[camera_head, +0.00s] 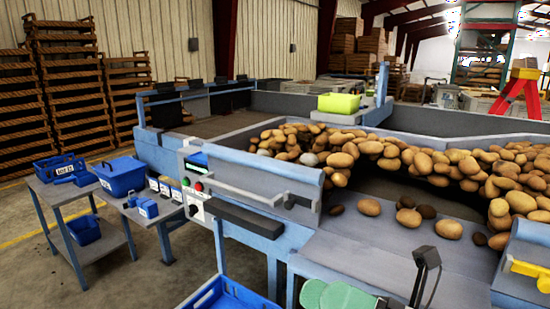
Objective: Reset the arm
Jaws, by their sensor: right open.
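My right gripper (428,264) appears as a dark shape at the bottom, right of centre, in the head view. It is open, and I see nothing held in it. It is in front of the grey sorting deck (360,245) of the potato grader, below the loose potatoes; whether it touches the deck I cannot tell. My left gripper is not in view.
Potatoes (400,158) are heaped on the grader, with several loose on the deck. A control panel (196,185) and grey rail (245,192) stand at its left. Pale green gloves (340,297) and a blue crate (225,296) are at the bottom. A yellow handle (528,270) is right.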

